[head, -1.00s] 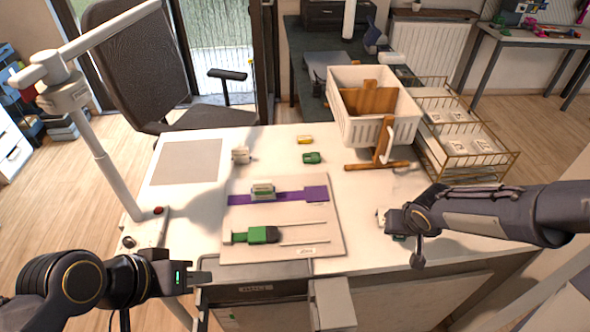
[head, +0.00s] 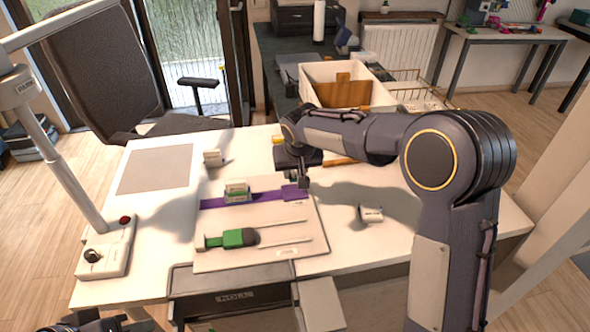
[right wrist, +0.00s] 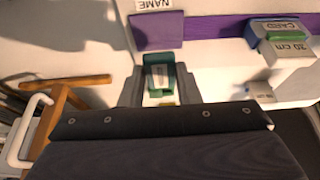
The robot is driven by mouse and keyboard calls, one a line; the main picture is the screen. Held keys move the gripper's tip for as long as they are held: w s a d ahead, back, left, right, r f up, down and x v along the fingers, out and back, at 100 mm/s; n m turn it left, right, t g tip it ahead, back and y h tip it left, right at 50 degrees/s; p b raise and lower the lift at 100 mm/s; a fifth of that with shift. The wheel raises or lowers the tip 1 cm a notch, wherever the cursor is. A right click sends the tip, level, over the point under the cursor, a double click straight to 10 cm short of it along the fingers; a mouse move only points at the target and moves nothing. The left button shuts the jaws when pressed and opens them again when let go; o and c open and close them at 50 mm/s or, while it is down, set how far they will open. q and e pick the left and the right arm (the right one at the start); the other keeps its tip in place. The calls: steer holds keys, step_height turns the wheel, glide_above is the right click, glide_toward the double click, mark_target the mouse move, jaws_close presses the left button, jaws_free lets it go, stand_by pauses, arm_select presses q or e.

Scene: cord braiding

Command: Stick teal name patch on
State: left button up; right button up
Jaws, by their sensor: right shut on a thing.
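My right gripper (head: 303,182) reaches over the board, with its fingertips just behind the wide end of the purple strap (head: 293,193). In the right wrist view the gripper (right wrist: 158,90) is shut on a small teal-green piece with a pale face, the teal patch (right wrist: 160,60). The purple strap end (right wrist: 158,30) lies just above it in that view. Whether the patch touches the strap I cannot tell. A white NAME label (right wrist: 154,5) shows at that view's top edge. My left gripper (head: 105,325) is barely in view at the bottom left; its fingers are unclear.
A green-and-white block (head: 236,192) sits on the strap. A green clamp-like tool (head: 232,238) lies on the board (head: 215,262). A small white block (head: 371,213) stands right of the board. A white crate (head: 318,85) is behind my right arm. The table's right front is clear.

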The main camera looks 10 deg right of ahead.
mark_target(295, 191)
steer(key=shift+f+b, duration=1.55)
steer(key=shift+f, duration=0.8)
steer(key=shift+s, duration=0.25)
steer(key=shift+f+b, duration=0.3)
steer(key=shift+b, duration=0.05)
steer(key=o, duration=1.3)
steer(key=shift+r, duration=0.15)
steer(key=shift+p+v, duration=1.55)
steer(key=shift+v, duration=1.4)
